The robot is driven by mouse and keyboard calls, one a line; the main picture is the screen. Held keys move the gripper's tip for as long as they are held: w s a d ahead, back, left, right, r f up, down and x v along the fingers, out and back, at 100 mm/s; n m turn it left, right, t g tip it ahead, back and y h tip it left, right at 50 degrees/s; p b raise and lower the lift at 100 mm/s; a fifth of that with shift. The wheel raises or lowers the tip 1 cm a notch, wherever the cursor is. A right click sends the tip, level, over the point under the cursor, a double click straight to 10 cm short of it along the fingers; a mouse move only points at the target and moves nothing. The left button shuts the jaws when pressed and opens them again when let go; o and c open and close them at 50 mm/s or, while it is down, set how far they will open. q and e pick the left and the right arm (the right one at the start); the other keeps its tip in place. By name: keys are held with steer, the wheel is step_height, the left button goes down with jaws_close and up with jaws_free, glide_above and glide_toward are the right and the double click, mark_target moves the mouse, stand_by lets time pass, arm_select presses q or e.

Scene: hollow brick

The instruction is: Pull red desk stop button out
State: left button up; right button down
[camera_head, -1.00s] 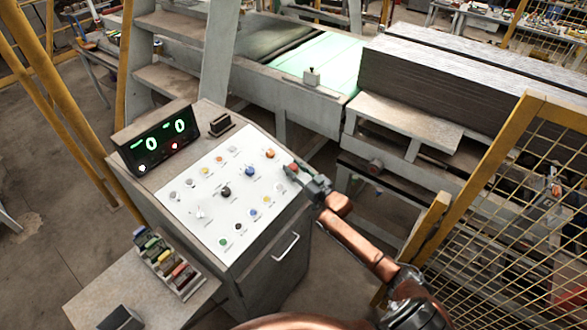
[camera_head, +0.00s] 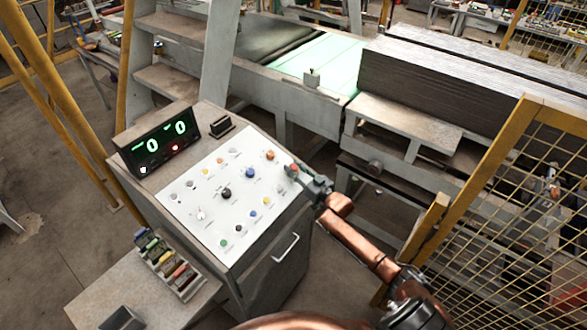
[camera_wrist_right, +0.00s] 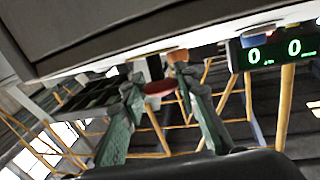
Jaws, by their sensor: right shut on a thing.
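The red stop button (camera_head: 293,168) sits at the right edge of the white control panel (camera_head: 225,195) on the grey desk. My right gripper (camera_head: 300,174) is at the button, its arm coming in from the lower right. In the right wrist view the red button (camera_wrist_right: 159,88) shows between the two green fingers of the right gripper (camera_wrist_right: 158,82), which are shut on it. The fingers hide part of the button in the head view. My left gripper is not in view.
Other coloured buttons, including an orange one (camera_head: 270,155), are close by on the panel. A display (camera_head: 158,142) reads two zeros. A yellow mesh fence (camera_head: 510,190) stands right of my arm, and a conveyor (camera_head: 320,62) lies behind the desk.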

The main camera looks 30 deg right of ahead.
steer(key=shift+w+r, duration=0.1)
steer(key=shift+r, duration=0.15)
steer(key=c, duration=1.8)
jaws_free()
steer(key=shift+c, duration=0.2)
steer(key=o, duration=0.4)
steer(key=shift+f, duration=0.1)
steer(key=shift+s, duration=0.45)
steer(key=s, duration=0.3)
steer(key=s+d, duration=0.1)
steer(key=s, duration=0.3)
steer(key=s+d, duration=0.1)
steer(key=s, duration=0.3)
